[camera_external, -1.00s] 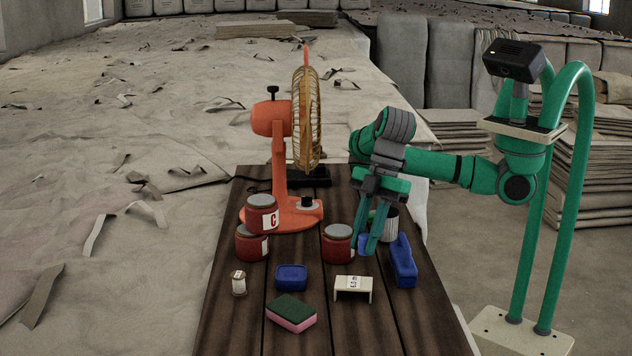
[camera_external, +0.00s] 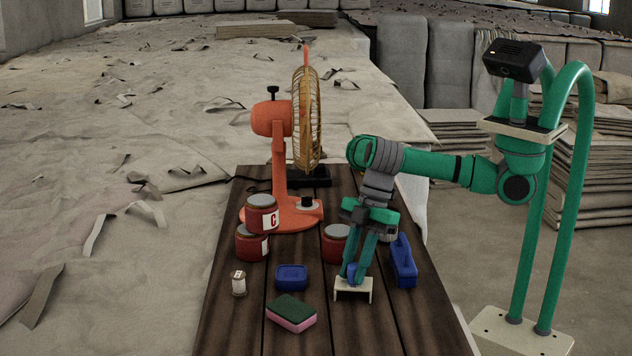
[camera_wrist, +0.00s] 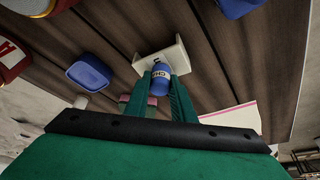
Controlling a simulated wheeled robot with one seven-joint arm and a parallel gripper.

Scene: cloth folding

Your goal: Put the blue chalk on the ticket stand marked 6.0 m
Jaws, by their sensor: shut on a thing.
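My gripper (camera_external: 354,274) is shut on the blue chalk (camera_wrist: 160,78), a small blue bottle with a pale lettered label. In the wrist view the chalk is upright between the two green fingers. The ticket stand (camera_external: 353,294), a small cream bench shape, is right under my fingertips in the external view. In the wrist view its pale top (camera_wrist: 172,54) shows just past the chalk. I cannot tell whether the chalk touches the stand. The stand's marking is hidden now.
A blue tub (camera_external: 291,278) stands left of the stand. A green and pink sponge (camera_external: 291,314) lies in front, with a small white bottle (camera_external: 238,284) further left. Red jars (camera_external: 251,243) and an orange fan (camera_external: 280,170) are behind. A long blue object (camera_external: 403,262) is close on the right.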

